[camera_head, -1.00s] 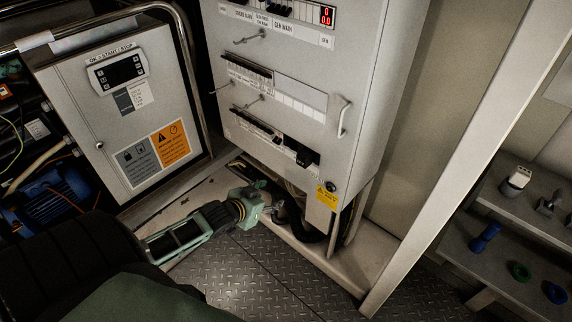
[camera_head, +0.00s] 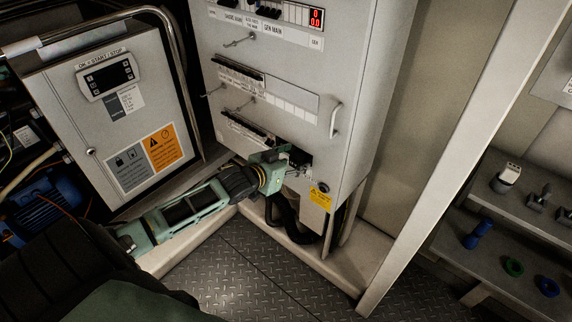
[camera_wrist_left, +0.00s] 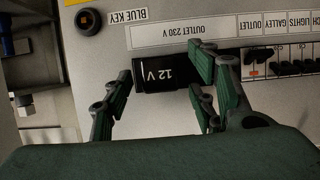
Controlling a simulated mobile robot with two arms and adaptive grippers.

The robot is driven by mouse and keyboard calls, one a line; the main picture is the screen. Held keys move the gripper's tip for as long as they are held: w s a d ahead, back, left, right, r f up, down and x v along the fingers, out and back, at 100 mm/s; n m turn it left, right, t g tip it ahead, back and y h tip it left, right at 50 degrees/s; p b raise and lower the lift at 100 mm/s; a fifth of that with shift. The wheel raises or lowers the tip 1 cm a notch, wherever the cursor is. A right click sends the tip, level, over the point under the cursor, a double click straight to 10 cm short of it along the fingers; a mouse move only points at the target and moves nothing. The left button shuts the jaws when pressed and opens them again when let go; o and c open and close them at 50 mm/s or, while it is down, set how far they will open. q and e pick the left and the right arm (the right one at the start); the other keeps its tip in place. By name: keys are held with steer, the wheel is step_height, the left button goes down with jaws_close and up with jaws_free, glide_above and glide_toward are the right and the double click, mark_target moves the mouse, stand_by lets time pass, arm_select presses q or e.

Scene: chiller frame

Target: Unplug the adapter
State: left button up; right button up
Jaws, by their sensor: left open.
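The adapter (camera_wrist_left: 165,76) is a black block marked "12 V" on the cabinet front, below the "OUTLET 230 V" label in the left wrist view. In the head view its black body (camera_head: 301,157) shows just beyond my left gripper (camera_head: 283,160). My left gripper (camera_wrist_left: 165,85) is open, with its green fingers on either side of the adapter. The right finger is close to the adapter's right end, and a gap shows at the left finger. I cannot tell whether either finger touches. My right gripper is not in view.
The grey electrical cabinet (camera_head: 345,75) has a row of breakers (camera_wrist_left: 290,68) beside the adapter and a door handle (camera_head: 335,120). A control box (camera_head: 120,120) stands at left. A shelf (camera_head: 500,230) with loose connectors is at right. Checker-plate floor (camera_head: 250,275) is clear.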

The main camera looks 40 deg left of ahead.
mark_target(293, 166)
arm_select(q)
steer(key=shift+w+f, duration=0.1)
steer(key=shift+w, duration=0.2)
steer(key=shift+c, duration=0.4)
steer(key=c, duration=1.1)
steer(key=o, duration=0.5)
jaws_close()
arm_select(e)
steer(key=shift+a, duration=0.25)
arm_select(q)
steer(key=shift+s, duration=0.1)
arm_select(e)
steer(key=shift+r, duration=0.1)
arm_select(q)
steer(key=shift+s+p, duration=0.85)
steer(key=shift+s, duration=0.05)
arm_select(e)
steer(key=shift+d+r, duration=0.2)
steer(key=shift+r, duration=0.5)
arm_select(q)
steer(key=shift+s+a+p, duration=0.15)
steer(key=shift+s+p, duration=0.85)
steer(key=shift+s, duration=0.45)
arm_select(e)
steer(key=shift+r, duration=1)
